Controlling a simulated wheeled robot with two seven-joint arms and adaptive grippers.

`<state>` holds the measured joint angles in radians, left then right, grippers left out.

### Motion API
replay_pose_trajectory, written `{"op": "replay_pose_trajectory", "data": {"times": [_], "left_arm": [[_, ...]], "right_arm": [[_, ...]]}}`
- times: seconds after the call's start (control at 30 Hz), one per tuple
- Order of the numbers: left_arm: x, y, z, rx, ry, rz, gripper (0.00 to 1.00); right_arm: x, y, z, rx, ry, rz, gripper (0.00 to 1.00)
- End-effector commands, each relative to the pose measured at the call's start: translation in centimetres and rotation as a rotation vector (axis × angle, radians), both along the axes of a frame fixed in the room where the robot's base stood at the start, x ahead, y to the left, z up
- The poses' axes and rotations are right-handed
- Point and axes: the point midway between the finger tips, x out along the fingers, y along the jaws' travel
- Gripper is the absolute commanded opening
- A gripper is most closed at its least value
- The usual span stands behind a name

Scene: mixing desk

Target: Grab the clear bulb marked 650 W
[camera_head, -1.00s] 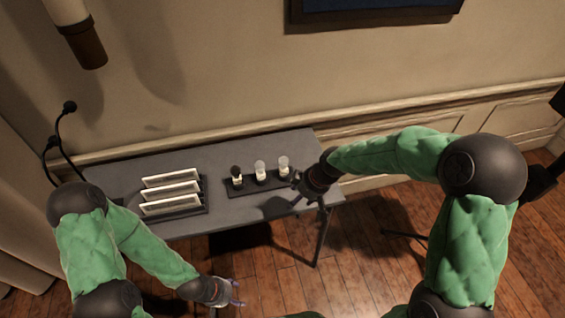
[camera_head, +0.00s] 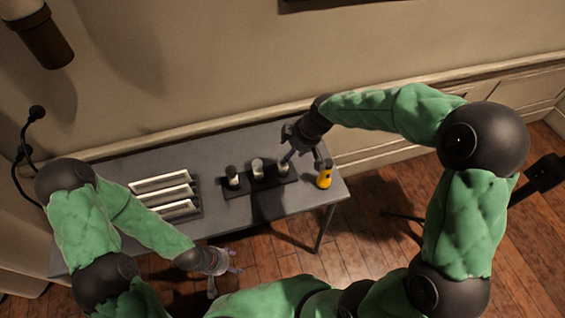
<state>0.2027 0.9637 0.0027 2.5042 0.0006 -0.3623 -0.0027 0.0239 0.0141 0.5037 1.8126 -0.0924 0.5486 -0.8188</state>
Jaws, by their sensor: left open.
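Three bulbs stand upright in a row on a dark holder (camera_head: 245,188) on the grey table. The left bulb (camera_head: 233,175) has a dark top, the middle bulb (camera_head: 257,168) looks whitish, and the right bulb (camera_head: 283,168) is pale and partly covered by my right gripper. Any wattage marks are too small to read. My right gripper (camera_head: 303,160) is above the holder's right end, its fingers spread, one beside the right bulb; I cannot tell whether it touches. My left gripper (camera_head: 227,272) is open and empty, in front of the table's front edge.
A yellow object (camera_head: 325,179) stands at the table's right end, close to my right gripper's outer finger. A rack with pale panels (camera_head: 165,192) stands on the left. A dark gooseneck (camera_head: 28,145) rises at the far left. The wall lies behind the table (camera_head: 215,153).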

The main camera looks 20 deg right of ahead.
Motion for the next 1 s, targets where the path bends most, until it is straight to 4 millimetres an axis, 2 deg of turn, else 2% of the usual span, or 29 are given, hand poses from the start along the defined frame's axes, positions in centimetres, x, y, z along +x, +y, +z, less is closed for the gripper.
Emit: {"op": "replay_pose_trajectory", "data": {"times": [0.03, 0.27, 0.6, 0.87, 0.93, 1.0], "left_arm": [[0.0, 0.0, -0.5, 0.0, -0.001, 0.0, 0.63], [0.1, 0.0, -0.9, 0.0, -0.001, 0.0, 0.63], [0.1, 0.0, -3.0, 0.0, -0.001, 0.0, 0.63], [0.1, 0.0, -3.0, 0.0, -0.001, 0.0, 0.63], [0.1, 0.0, -2.9, 0.0, -0.001, 0.0, 0.63], [0.1, 0.0, -2.9, 0.0, -0.001, 0.0, 0.63]], "right_arm": [[0.2, 0.2, -1.0, 0.001, 0.002, 0.001, 0.64], [0.7, 0.7, -2.3, 0.0, -0.001, -0.001, 0.64], [1.8, 1.8, -6.3, 0.001, 0.001, -0.001, 0.64], [2.0, 2.0, -6.5, 0.0, -0.001, -0.001, 0.64], [2.0, 2.0, -6.5, 0.0, -0.001, -0.001, 0.5], [2.0, 2.0, -6.5, 0.0, -0.001, -0.001, 0.3]]}}
